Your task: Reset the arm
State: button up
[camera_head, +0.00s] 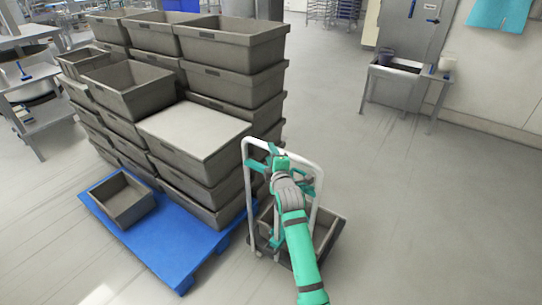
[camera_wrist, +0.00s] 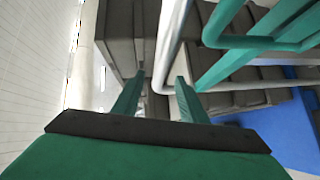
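My arm (camera_head: 298,245) reaches up from the bottom of the head view. My gripper (camera_head: 281,162) is by the white tube frame (camera_head: 247,190) of a cart. In the wrist view, the two green fingers of my gripper (camera_wrist: 160,77) stand apart, with nothing held between them. A pale tube (camera_wrist: 167,45) passes just beyond the fingertips; I cannot tell whether it touches them. Green tubes (camera_wrist: 255,42) cross the upper right of the wrist view. My arm hides part of the cart in the head view.
A grey crate (camera_head: 336,224) sits low on the cart. To the left, tall stacks of grey crates (camera_head: 225,50) stand on a blue pallet (camera_head: 178,255), with one small crate (camera_head: 122,200) at its front. The floor (camera_head: 440,220) to the right is clear up to the sink table (camera_head: 400,72).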

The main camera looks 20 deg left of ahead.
jog(key=s+d+f+m+t+h, duration=0.1)
jog(key=s+d+f+m+h, duration=0.15)
jog(key=s+f+m, duration=0.55)
jog(key=s+d+f+m+t+h, duration=0.1)
jog(key=s+d+f+m, duration=0.25)
jog(key=s, duration=0.85)
jog(key=s+d+f+m+t+h, duration=0.1)
jog(key=s+d+f+m, duration=0.25)
jog(key=s+f, duration=0.5)
jog(key=s+d+m+g+h, duration=0.1)
jog(key=s+d+m, duration=0.25)
jog(key=s, duration=0.55)
jog(key=s+d+m+h, duration=0.2)
jog(key=s+d, duration=0.3)
jog(key=s, duration=0.5)
jog(key=s+d+r+m, duration=0.1)
jog(key=s+d+r, duration=0.2)
jog(key=s, duration=0.4)
jog(key=s+d+r+m, duration=0.1)
jog(key=s+d+r, duration=0.2)
jog(key=s, duration=0.4)
jog(key=shift+d+g+h, duration=0.3)
jog(key=shift+d+h, duration=0.15)
jog(key=shift+d, duration=0.05)
jog(key=shift+w, duration=0.1)
